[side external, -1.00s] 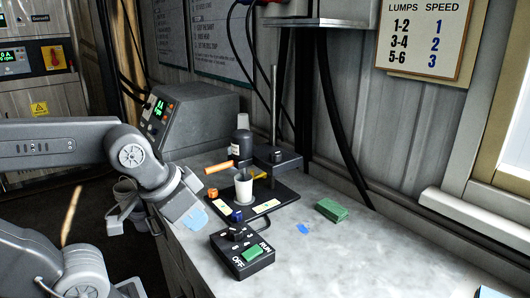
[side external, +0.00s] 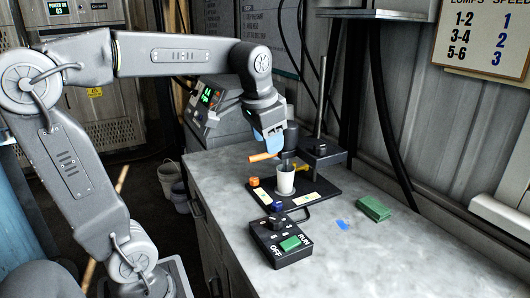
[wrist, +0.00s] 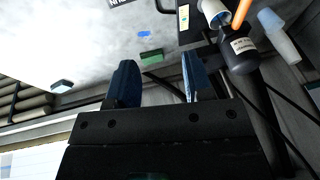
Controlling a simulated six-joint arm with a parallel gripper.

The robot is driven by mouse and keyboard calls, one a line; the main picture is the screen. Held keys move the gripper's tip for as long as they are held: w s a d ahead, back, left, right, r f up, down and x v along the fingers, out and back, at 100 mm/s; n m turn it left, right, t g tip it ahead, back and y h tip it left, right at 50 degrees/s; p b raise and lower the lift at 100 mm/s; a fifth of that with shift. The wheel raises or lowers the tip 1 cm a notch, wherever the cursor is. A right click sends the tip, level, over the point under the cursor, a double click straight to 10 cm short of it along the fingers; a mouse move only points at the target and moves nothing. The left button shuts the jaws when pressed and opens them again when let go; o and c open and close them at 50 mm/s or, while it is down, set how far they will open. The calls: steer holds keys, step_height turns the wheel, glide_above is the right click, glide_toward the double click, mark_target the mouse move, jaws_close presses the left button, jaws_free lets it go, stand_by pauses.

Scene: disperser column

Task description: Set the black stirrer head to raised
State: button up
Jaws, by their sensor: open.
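The black stirrer head (side external: 291,137) stands over a white cup (side external: 285,180), low beside the upright metal column (side external: 321,95). Its lower end is close to the cup's mouth; whether it reaches inside is hard to tell. An orange handle (side external: 263,157) sticks out to its left. My gripper (side external: 268,142), with blue fingers, is just left of the head and above the handle. In the wrist view my gripper (wrist: 160,82) is open and empty. The head (wrist: 242,56) and handle (wrist: 241,14) lie right of the fingers, apart from them.
The control box (side external: 280,242) with a green switch stands at the bench front. A green block (side external: 373,208) and a blue patch (side external: 342,225) lie to the right. A shelf (side external: 383,14) hangs above the column. The bench at front right is clear.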

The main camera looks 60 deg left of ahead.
steer(key=w+a+g, duration=0.2)
steer(key=w+a, duration=0.3)
steer(key=a, duration=0.3)
steer(key=g, duration=0.1)
glide_toward(261, 155)
steer(key=f, duration=0.3)
steer(key=a+f, duration=0.1)
steer(key=f, duration=0.5)
steer(key=shift+w+a, duration=0.15)
steer(key=shift+a, duration=0.25)
jaws_close()
